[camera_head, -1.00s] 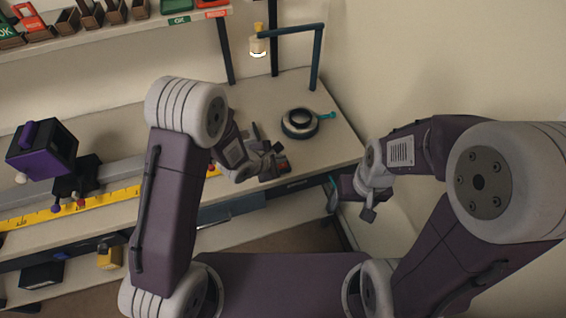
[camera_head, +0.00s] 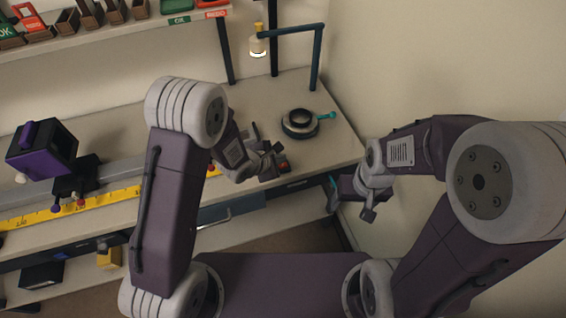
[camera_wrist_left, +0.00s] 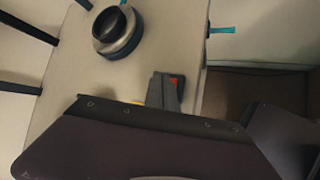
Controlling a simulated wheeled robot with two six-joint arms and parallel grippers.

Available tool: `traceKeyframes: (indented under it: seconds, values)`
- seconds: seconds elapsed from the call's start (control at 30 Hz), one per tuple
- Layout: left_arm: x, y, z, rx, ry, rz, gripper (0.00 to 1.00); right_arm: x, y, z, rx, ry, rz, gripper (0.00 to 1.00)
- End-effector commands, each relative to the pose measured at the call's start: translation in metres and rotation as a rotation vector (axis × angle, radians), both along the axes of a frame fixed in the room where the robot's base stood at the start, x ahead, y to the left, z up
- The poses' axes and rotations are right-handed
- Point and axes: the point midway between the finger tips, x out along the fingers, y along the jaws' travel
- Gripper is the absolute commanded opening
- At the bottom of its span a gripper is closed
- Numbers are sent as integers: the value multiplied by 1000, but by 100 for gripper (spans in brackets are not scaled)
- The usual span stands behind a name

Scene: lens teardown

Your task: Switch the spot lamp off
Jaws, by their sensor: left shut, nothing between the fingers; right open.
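The spot lamp (camera_head: 258,46) hangs from a dark teal arm over the back of the bench, with a yellow top and a pale lower rim. A small orange-red piece (camera_head: 284,165), perhaps the lamp's switch, sits at the bench's front edge. My left gripper (camera_head: 274,168) is shut and empty right at it. In the left wrist view the orange-red piece (camera_wrist_left: 175,82) shows beside the grey fingertips (camera_wrist_left: 160,88); I cannot tell whether they touch. My right gripper (camera_head: 368,206) is open and empty, off the bench's right end.
A dark round lens ring (camera_head: 299,123) with a teal tab lies on the bench below the lamp. A purple-and-black device (camera_head: 42,150) stands on a rail at left, with a yellow ruler (camera_head: 110,197) in front. Shelf bins line the back. The bench around the ring is clear.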

Motion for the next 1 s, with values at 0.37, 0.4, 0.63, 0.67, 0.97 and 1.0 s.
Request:
traceKeyframes:
  seconds: [0.37, 0.4, 0.63, 0.67, 0.97, 1.0]
  values:
    - [0, 0, -9, 0, -1, 1, 0, 0, 0, -1, 0, 0, 0, 70]
    - [0, 0, -9, 0, -1, 1, 0, 0, 0, -1, 0, 0, 0, 70]
    - [0, 0, -10, 0, 0, 0, 0, 0, 0, -2, 0, 0, 0, 70]
    - [0, 0, -10, 0, 0, 0, 0, 0, 0, -2, 0, 0, 0, 70]
    - [0, 0, -2, 0, 2, 1, 0, 0, 0, 9, 0, 0, 0, 70]
    - [0, 0, 0, 0, 2, 1, 0, 0, 0, 12, 0, 0, 0, 70]
